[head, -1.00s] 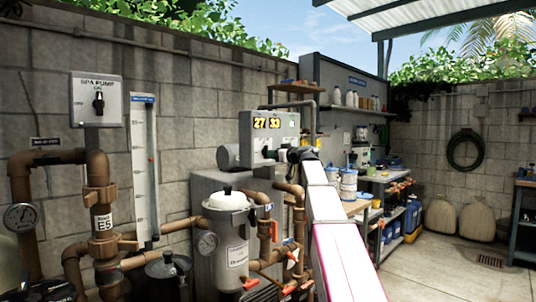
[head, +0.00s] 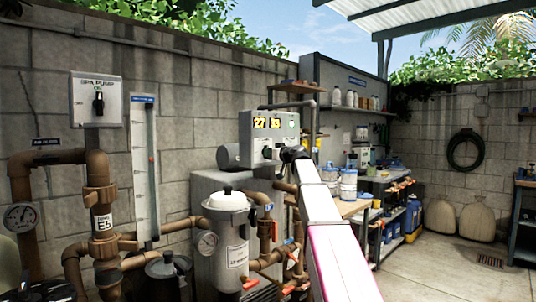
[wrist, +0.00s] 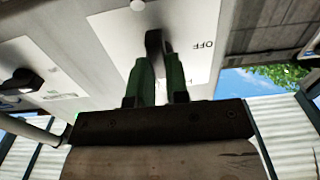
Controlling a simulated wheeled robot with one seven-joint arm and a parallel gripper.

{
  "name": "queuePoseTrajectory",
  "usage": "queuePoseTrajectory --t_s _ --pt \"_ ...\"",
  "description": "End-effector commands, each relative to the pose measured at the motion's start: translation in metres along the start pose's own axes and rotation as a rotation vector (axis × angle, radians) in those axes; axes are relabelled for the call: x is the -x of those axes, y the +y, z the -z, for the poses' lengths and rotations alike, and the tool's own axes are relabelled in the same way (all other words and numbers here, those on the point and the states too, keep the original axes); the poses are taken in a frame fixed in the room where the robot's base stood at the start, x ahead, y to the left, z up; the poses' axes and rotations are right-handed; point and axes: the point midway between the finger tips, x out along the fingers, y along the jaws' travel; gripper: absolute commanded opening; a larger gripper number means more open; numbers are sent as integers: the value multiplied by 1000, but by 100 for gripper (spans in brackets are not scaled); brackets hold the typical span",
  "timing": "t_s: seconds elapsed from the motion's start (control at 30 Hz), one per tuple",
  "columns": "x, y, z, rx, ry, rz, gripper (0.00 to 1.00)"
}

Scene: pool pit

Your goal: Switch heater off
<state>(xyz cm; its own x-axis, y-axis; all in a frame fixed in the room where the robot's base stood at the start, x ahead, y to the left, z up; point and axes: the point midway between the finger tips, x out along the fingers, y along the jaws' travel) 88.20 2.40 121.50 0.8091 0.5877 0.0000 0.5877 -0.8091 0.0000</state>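The heater control box (head: 268,128) is a pale box with two lit yellow readouts, "27" and "33", on the block wall in the head view. In the wrist view a white plate (wrist: 200,30) on it is marked "OFF", with a dark switch knob (wrist: 154,42). My gripper (wrist: 159,58) has its green fingers at this knob, one on each side, and looks closed on it. The lettering behind the fingers is mostly hidden. In the head view my gripper (head: 291,154) is a small dark shape at the box's front.
A second dark knob (wrist: 22,80) on another white plate lies left in the wrist view. The spa pump switch (head: 98,101), brown pipes and the filter canister (head: 230,235) stand left of my arm.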

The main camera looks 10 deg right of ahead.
Motion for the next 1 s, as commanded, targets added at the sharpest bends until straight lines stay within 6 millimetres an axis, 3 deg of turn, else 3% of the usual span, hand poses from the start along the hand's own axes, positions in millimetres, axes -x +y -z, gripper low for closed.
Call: queuePoseTrajectory --t_s 0.47,1.0 --pt "0 0 0 30 0 0 0" --pt "0 0 0 617 0 0 0"
